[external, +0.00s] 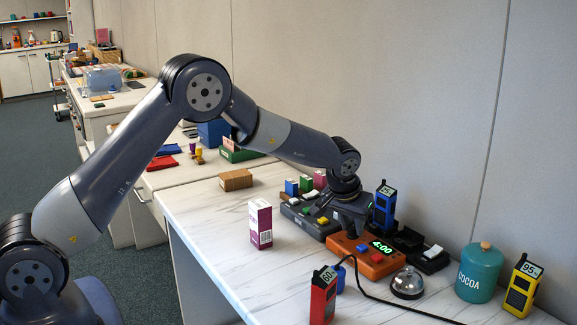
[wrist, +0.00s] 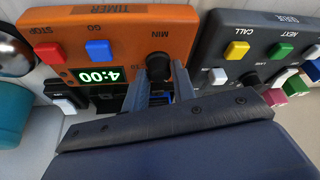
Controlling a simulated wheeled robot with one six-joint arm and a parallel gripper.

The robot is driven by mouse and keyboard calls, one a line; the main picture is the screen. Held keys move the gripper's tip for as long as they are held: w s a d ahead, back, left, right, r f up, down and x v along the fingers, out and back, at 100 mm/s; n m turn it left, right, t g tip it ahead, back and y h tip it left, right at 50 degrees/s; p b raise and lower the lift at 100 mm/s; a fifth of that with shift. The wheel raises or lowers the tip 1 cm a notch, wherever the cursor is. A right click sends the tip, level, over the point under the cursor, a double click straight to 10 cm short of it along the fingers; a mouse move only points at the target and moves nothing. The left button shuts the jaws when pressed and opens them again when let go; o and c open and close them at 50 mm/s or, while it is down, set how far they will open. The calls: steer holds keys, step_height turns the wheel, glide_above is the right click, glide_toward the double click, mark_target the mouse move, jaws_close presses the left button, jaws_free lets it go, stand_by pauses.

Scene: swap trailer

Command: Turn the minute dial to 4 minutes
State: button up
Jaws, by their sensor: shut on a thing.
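The orange timer box (external: 370,262) stands on the white counter, and it also shows upside down in the wrist view (wrist: 120,20). Its green display (wrist: 100,75) reads 4:00, also legible in the external view (external: 381,247). The black minute dial (wrist: 158,66) sits beside the MIN label. My gripper (wrist: 165,82) is over the timer's dial end, with its two fingers shut on the dial. In the external view my gripper (external: 352,228) points down at the timer's left end and hides the dial. The timer has a red STOP button (wrist: 50,52) and a blue GO button (wrist: 98,50).
A dark queue box (wrist: 255,45) with coloured buttons stands close beside the timer. A silver bell (external: 407,284), cocoa jar (external: 479,273), red handset (external: 323,296) and yellow handset (external: 523,287) stand nearby. A purple-and-white carton (external: 260,225) stands left, with clear counter around it.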

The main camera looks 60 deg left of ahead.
steer(key=shift+m+h, duration=0.4)
steer(key=shift+m, duration=0.4)
steer(key=o, duration=1)
steer(key=shift+r, duration=0.1)
steer(key=b+v, duration=0.1)
steer(key=v, duration=0.9)
steer(key=shift+s+r, duration=0.2)
steer(key=shift+r, duration=0.1)
steer(key=shift+f, duration=0.1)
steer(key=x, duration=1.1)
steer(key=shift+p, duration=0.35)
